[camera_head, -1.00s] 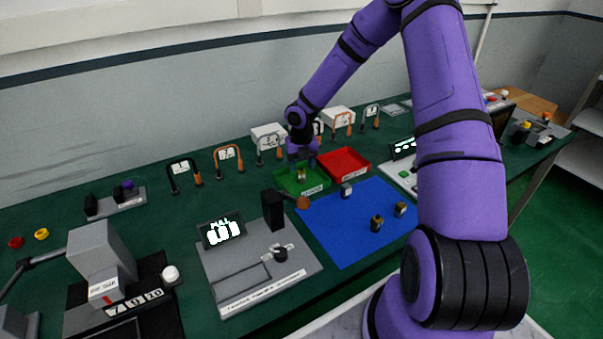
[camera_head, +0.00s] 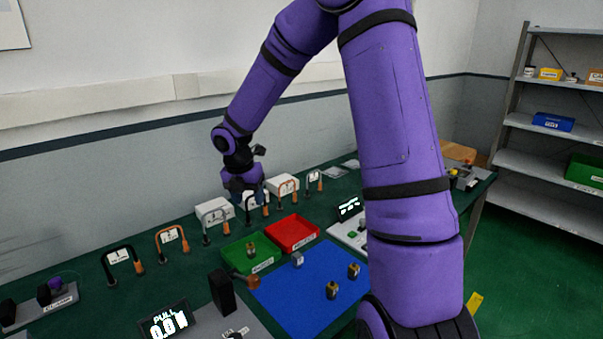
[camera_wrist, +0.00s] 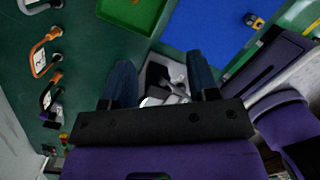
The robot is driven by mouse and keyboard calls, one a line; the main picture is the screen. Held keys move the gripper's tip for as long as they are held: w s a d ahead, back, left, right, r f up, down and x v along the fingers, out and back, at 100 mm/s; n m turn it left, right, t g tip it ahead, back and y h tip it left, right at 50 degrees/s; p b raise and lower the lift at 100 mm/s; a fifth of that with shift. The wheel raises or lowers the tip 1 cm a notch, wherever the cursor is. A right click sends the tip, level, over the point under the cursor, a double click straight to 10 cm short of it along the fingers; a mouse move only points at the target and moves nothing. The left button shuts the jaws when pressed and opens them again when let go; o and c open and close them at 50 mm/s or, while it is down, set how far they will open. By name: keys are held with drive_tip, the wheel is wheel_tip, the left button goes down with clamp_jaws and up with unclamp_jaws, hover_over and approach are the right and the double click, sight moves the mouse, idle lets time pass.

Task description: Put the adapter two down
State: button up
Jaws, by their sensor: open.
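A small brass-and-dark adapter (camera_head: 251,249) stands in the green tray (camera_head: 236,261). A grey adapter-like piece (camera_head: 297,259) sits at the top of the blue mat (camera_head: 290,300). Two more brass-and-dark adapters, one nearer (camera_head: 332,290) and one to its right (camera_head: 353,270), stand on the mat. I cannot read which one is adapter two. My gripper (camera_head: 245,195) is raised above the bench, behind the green tray. In the wrist view its two fingers (camera_wrist: 160,57) are apart with nothing held; a grey and dark device lies beyond them.
A red tray (camera_head: 318,233) adjoins the green one. A row of cable loops with orange and black handles (camera_head: 172,240) and white boxes (camera_head: 214,210) stand along the back. A black block (camera_head: 222,292) and a display (camera_head: 165,322) are at the front left.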

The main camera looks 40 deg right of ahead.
drive_tip(key=s+a+r+m+t+h, duration=0.15)
drive_tip(key=s+a+r+m, duration=0.25)
drive_tip(key=s+r+m, duration=0.95)
drive_tip(key=s+a+r+m+t+y, duration=0.1)
drive_tip(key=s+r+m, duration=0.2)
drive_tip(key=s+m, duration=0.3)
drive_tip(key=s+a+r+m+t+y, duration=0.2)
drive_tip(key=s+r+m, duration=0.2)
drive_tip(key=s, duration=0.6)
drive_tip(key=shift+s+m, duration=0.4)
drive_tip(key=shift+m, duration=0.55)
drive_tip(key=shift+t+y, duration=0.25)
